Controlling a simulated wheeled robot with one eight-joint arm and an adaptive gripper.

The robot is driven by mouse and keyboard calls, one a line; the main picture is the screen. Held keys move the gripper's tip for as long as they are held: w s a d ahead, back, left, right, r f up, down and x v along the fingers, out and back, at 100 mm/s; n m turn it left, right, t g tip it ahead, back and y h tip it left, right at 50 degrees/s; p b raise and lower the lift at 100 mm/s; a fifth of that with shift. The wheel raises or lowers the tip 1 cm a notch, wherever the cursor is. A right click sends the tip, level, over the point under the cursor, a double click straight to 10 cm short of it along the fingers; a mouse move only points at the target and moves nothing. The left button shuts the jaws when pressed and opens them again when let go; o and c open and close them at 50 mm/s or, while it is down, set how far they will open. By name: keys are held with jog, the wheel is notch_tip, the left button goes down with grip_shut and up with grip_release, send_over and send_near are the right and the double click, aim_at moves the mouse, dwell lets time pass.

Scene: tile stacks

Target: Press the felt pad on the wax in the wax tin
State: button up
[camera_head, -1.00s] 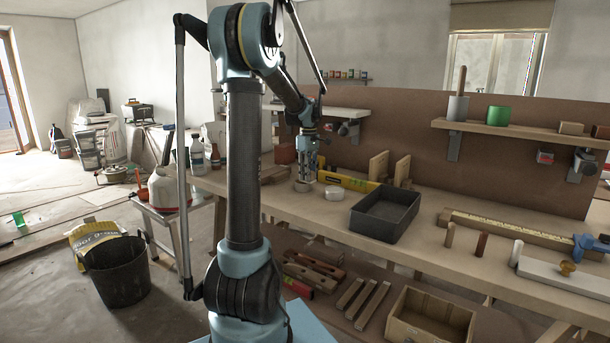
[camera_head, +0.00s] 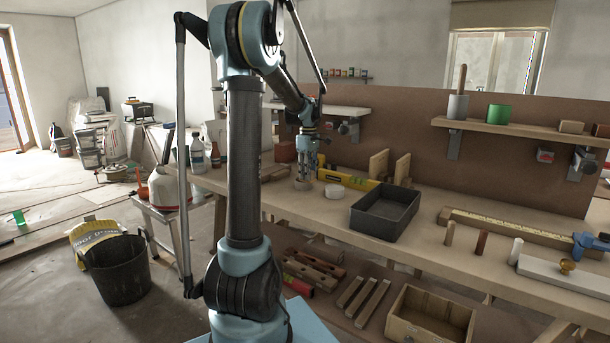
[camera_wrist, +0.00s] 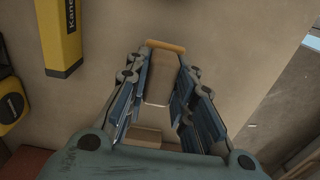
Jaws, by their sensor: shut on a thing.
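My gripper (camera_head: 309,170) is low over the left part of the workbench. In the wrist view its fingers (camera_wrist: 160,98) are on both sides of a brown block (camera_wrist: 159,77) with an orange-tan strip at its far end. I take this block to be the felt pad; its underside is hidden. In the head view a small pale round thing (camera_head: 302,185) is right below the fingers. A white round tin (camera_head: 334,191) stands just to the right. I cannot tell which is the wax tin, and no wax shows clearly.
A yellow level (camera_head: 347,180) lies behind the white tin and also shows in the wrist view (camera_wrist: 60,35). A dark open tray (camera_head: 385,212) stands to the right. Wooden bookend-like pieces (camera_head: 378,165) stand behind. The bench front near the tin is clear.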

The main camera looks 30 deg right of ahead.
dwell(0.6)
jog(key=shift+r, duration=3.45)
